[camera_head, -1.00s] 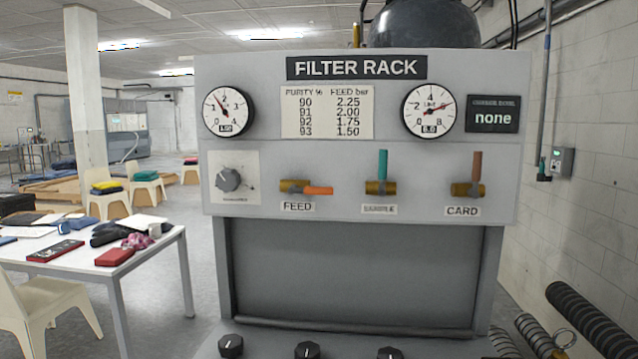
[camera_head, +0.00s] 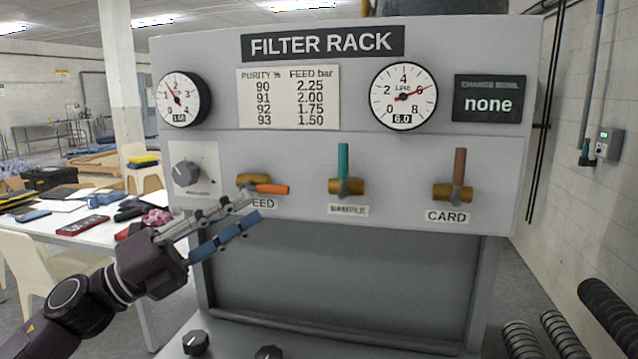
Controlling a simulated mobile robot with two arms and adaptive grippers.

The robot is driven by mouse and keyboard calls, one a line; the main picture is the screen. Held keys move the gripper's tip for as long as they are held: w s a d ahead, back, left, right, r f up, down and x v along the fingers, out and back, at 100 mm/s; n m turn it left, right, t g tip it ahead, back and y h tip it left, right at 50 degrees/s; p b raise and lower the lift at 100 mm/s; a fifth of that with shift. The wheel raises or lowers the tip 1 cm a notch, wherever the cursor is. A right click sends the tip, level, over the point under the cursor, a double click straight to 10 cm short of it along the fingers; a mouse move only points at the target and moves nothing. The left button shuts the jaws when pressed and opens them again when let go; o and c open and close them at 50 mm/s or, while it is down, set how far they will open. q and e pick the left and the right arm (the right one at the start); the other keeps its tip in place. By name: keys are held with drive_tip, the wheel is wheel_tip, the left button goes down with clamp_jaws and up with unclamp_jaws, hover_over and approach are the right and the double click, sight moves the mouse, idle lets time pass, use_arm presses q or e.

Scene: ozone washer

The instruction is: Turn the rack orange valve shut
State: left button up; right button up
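The orange valve handle (camera_head: 272,189) is on the FEED valve of the filter rack (camera_head: 300,225). It lies about level and points right from its brass body (camera_head: 252,180), while the neighbouring handles stand upright. My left gripper (camera_head: 251,208) is in front of the rack, just below the orange handle. Its grey and blue fingers are apart with nothing between them. The grey fingertip overlaps the brass body and part of the FEED label (camera_head: 262,203) in the picture; I cannot tell whether it touches. My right gripper is out of view.
A grey knob (camera_head: 187,173) is left of the FEED valve. Gauges (camera_head: 404,96) sit above. A table (camera_head: 95,233) and chair (camera_head: 38,265) stand at left.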

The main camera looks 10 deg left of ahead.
sight(273, 189)
use_arm(q)
drive_tip(key=shift+r+p, duration=0.45)
drive_tip(key=shift+r, duration=0.05)
drive_tip(key=shift+w+d+r+p, duration=0.6)
drive_tip(key=shift+d+r+p, duration=0.2)
drive_tip(key=shift+p, duration=0.4)
drive_tip(key=x, duration=0.1)
drive_tip(key=p+x, duration=0.1)
drive_tip(key=shift+w+d+f, duration=0.1)
drive_tip(key=shift+w+d, duration=0.2)
drive_tip(key=shift+d, duration=0.1)
drive_tip(key=shift+w+d+p, duration=0.3)
drive_tip(key=shift+d, duration=0.05)
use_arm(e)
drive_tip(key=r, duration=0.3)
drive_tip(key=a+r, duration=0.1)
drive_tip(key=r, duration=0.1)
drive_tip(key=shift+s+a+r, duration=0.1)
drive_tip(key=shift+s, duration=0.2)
